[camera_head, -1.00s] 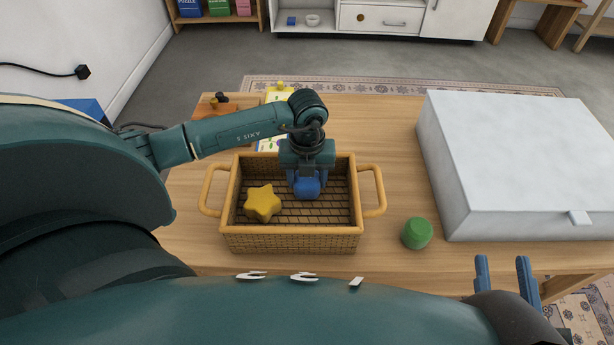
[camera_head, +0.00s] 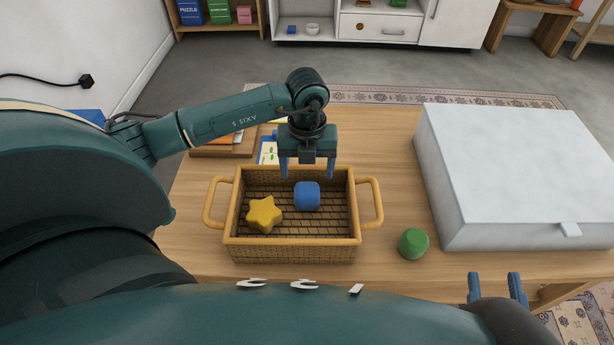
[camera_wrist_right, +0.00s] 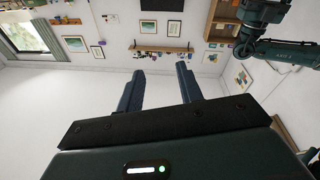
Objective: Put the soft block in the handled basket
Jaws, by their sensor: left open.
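The handled basket (camera_head: 291,249) is a tan woven basket with two side handles, standing on the wooden table. A blue block (camera_head: 307,196), likely the soft block, lies inside it, right of a yellow star (camera_head: 264,213). My left gripper (camera_head: 307,174) is open and empty above the back part of the basket, its two blue fingers apart. It is clear of the blue block. My right gripper (camera_head: 497,288) is at the lower right, by the table's front edge, with its fingers apart and nothing between them. It also shows open in the right wrist view (camera_wrist_right: 160,85).
A green block (camera_head: 413,243) lies on the table right of the basket. A large grey-white box (camera_head: 510,170) takes up the table's right side. Books or cards (camera_head: 268,152) lie behind the basket.

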